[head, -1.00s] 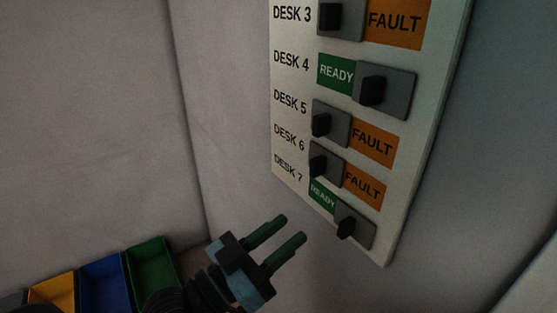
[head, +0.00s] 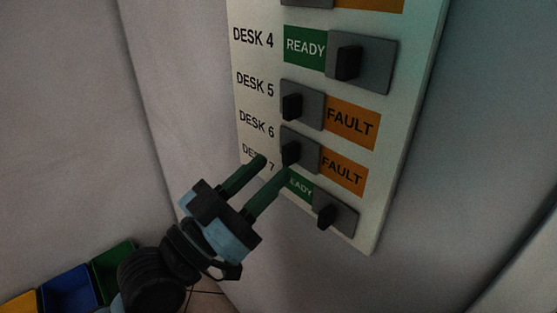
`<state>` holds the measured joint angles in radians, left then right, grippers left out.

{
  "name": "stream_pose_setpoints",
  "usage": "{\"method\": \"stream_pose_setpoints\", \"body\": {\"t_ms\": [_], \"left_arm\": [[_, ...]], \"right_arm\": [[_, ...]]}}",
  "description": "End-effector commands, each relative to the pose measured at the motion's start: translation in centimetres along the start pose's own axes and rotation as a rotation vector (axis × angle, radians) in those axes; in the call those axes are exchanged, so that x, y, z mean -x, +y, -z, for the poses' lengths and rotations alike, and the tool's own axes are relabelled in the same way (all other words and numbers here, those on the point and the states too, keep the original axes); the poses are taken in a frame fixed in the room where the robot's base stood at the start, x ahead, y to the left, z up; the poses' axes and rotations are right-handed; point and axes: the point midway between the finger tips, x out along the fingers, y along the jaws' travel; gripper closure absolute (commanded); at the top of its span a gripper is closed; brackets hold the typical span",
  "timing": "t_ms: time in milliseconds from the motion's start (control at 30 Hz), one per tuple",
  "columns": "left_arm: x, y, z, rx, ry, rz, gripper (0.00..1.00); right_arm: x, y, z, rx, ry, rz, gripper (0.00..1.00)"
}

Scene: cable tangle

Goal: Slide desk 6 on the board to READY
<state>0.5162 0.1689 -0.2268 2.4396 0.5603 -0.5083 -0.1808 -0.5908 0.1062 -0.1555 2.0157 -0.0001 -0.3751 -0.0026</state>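The board (head: 405,130) hangs on the wall with labelled rows of sliders. The desk 6 slider (head: 300,150) is at the left of its track, with its dark knob (head: 290,153) on it and the orange FAULT label (head: 344,174) showing to its right. My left gripper (head: 272,166) is open, its two green fingers pointing up at the board. One fingertip is left of the desk 6 knob and the other overlaps the picture just below the knob. I cannot tell whether it touches. No object shows between the fingers. My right gripper is not in view.
The desk 5 slider (head: 302,105) is just above, also showing FAULT. The desk 7 slider (head: 328,213) is just below at the right, showing READY, partly covered by a finger. The desk 4 slider (head: 362,64) shows READY. Coloured bins (head: 68,287) stand at lower left.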

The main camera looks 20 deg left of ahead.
Motion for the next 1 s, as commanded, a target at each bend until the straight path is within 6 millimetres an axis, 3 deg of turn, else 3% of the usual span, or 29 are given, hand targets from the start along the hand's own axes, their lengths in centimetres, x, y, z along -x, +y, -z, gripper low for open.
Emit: {"method": "stream_pose_setpoints", "body": {"t_ms": [233, 600, 900, 1000], "left_arm": [[-3.0, 0.1, 0.5, -0.002, 0.006, -0.002, 0.65], [-3.6, 0.1, 0.3, -0.004, 0.003, -0.002, 0.65], [-3.6, 0.1, 0.3, -0.003, 0.004, -0.002, 1.0], [-3.6, 0.1, 0.3, -0.003, 0.004, -0.002, 1.0]], "right_arm": [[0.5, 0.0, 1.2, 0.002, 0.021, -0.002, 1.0], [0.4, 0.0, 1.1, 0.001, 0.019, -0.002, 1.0], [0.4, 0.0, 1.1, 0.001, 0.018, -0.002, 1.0], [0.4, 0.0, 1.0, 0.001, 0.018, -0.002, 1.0]]}}
